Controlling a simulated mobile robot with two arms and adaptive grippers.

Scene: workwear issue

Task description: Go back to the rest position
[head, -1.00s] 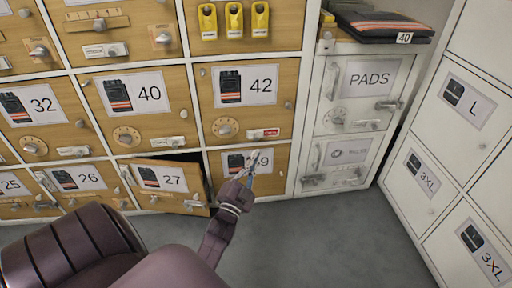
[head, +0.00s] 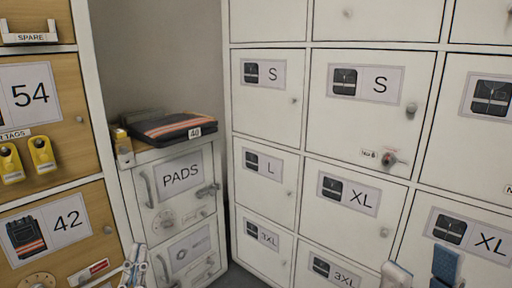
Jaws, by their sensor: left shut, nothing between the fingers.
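My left gripper (head: 137,266) shows at the bottom edge of the head view, left of centre, in front of the lower wooden lockers and the PADS cabinet. Its fingers are together with nothing between them. My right gripper (head: 421,272) shows at the bottom right, in front of the white lockers. One pale finger and one blue finger stand well apart, with nothing seen between them. The rest of both arms is out of view.
A grey PADS cabinet (head: 168,201) stands in the corner, with a folded dark garment (head: 172,128) tagged 40 on top. Wooden lockers, including number 42 (head: 58,235), are at left. White size lockers (head: 268,116) fill the right. Little floor shows.

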